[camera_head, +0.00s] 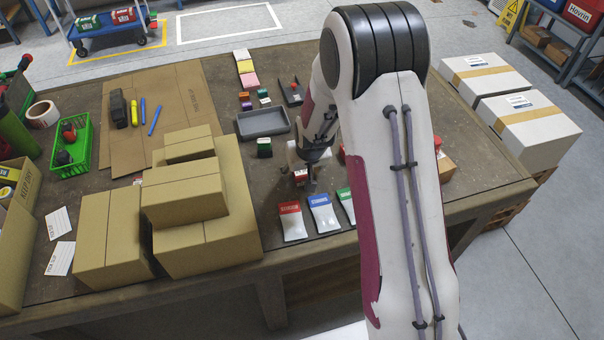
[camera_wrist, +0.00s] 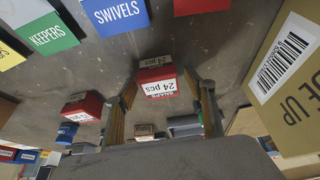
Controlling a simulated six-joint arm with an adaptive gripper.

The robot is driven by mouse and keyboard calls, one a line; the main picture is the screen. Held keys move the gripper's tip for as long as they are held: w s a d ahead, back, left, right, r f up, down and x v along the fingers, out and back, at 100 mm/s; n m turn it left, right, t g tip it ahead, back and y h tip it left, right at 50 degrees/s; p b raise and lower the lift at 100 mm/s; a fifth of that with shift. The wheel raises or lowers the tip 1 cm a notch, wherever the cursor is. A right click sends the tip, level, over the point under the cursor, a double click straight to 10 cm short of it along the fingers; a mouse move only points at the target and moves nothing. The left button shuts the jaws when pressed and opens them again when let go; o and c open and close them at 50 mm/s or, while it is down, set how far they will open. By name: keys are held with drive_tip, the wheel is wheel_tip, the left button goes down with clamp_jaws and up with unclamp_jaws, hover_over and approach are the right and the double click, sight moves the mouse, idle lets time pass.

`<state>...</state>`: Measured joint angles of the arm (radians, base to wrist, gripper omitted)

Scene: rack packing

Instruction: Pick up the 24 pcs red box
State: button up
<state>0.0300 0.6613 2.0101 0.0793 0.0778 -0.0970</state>
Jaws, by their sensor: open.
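The red box (camera_wrist: 156,75) with a white label reading "24 pcs" stands on the table, upside down in the wrist view. It lies between the two fingers of my gripper (camera_wrist: 165,93), which are apart with visible space on both sides. In the head view, the red box (camera_head: 300,176) shows directly below my gripper (camera_head: 305,182), partly covered by it. My gripper points down and holds nothing. Whether a finger touches the box cannot be told.
A second red box (camera_wrist: 82,107) stands left in the wrist view. Red, blue and green-topped packets (camera_head: 323,214) lie near the table's front edge. Stacked cardboard boxes (camera_head: 190,200) rise to the left. A grey tray (camera_head: 262,122) and green box (camera_head: 264,147) are behind.

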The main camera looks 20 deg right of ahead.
drive_tip(key=shift+c, duration=0.3)
drive_tip(key=c, duration=1.2)
drive_tip(key=shift+r, duration=0.15)
drive_tip(key=shift+r, duration=4.9)
